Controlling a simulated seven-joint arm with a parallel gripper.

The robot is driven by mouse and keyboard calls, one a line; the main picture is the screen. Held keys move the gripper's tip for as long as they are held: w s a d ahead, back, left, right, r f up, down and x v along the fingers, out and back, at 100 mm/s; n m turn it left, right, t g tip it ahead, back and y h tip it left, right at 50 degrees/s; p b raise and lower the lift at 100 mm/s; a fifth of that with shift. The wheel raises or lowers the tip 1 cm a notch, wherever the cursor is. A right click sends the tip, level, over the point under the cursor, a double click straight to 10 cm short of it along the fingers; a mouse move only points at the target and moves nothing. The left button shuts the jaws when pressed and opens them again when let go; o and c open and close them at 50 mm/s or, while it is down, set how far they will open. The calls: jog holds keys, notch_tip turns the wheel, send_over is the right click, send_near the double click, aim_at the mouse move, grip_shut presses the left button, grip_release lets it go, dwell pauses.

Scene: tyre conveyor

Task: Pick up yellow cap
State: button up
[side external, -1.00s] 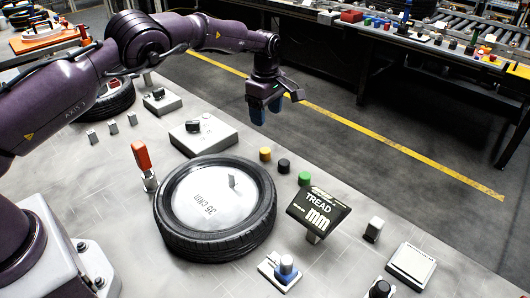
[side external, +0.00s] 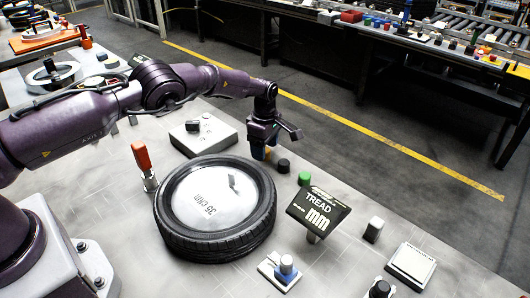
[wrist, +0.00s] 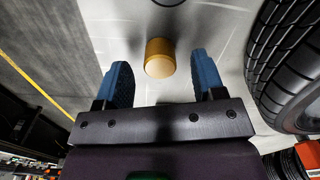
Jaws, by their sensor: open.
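The yellow cap (wrist: 160,58) is a small mustard-coloured cylinder standing on the light grey table. In the wrist view it shows between and slightly beyond the two blue fingertips of my gripper (wrist: 160,83), with a gap on both sides. In the side view my gripper (side external: 262,142) is low at the table, and its blue fingers hide most of the cap; a bit of yellow (side external: 267,152) shows beside them. My gripper is open and empty.
A black cap (side external: 283,166) and a green cap (side external: 304,178) stand close by to the right. A large tyre (side external: 215,208) lies in front, with an orange-handled tool (side external: 142,160) at its left. The TREAD sign (side external: 318,210) stands right of the tyre.

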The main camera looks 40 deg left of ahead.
jog(key=shift+f, duration=0.85)
jog(key=c, duration=1)
jog(key=shift+r, duration=0.1)
jog(key=shift+r, duration=0.5)
notch_tip(320, 180, up, 2)
jog(key=shift+r, duration=0.25)
jog(key=s+r, duration=0.9)
jog(key=s, duration=0.4)
jog(key=s+d+r, duration=0.1)
jog(key=d, duration=0.1)
jog(key=s+d+r, duration=0.1)
jog(key=d, duration=0.1)
jog(key=s+d+r, duration=0.1)
jog(key=d+r, duration=0.1)
jog(key=shift+s+r, duration=0.1)
jog(key=shift+s, duration=0.05)
